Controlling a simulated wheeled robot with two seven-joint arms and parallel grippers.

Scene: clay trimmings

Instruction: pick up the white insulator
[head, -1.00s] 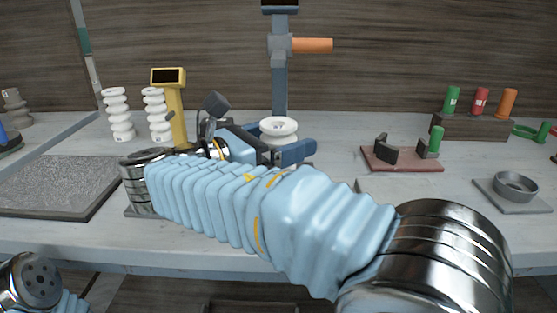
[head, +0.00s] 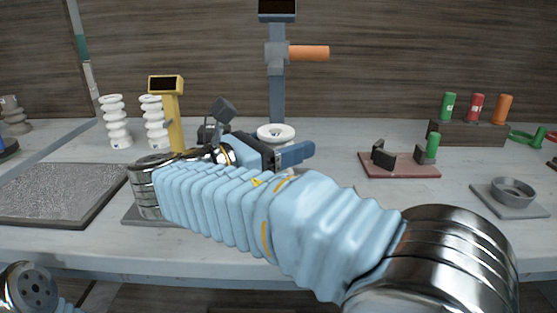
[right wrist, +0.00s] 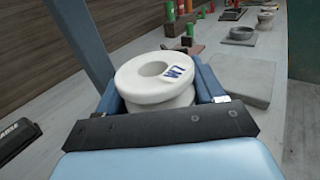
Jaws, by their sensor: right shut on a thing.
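The white insulator (head: 276,132) stands on the table in front of the tall grey-blue post; its lower part is hidden behind my gripper. In the right wrist view it is a ribbed white piece (right wrist: 137,84) with a round hole in its top and a dark blue mark. My right gripper (right wrist: 160,97) is shut on it, with one blue finger on each side. In the head view the right gripper (head: 276,153) reaches it from the left, and my arm hides part of it. My left gripper is not in view; only part of my left arm shows at lower left.
Two more white insulators (head: 115,121) (head: 153,121) stand at the left by a yellow post with a display (head: 172,115). A grey textured mat (head: 55,192) lies at left. A red-brown base (head: 400,170) and a grey ring on a plate (head: 512,190) are at right.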

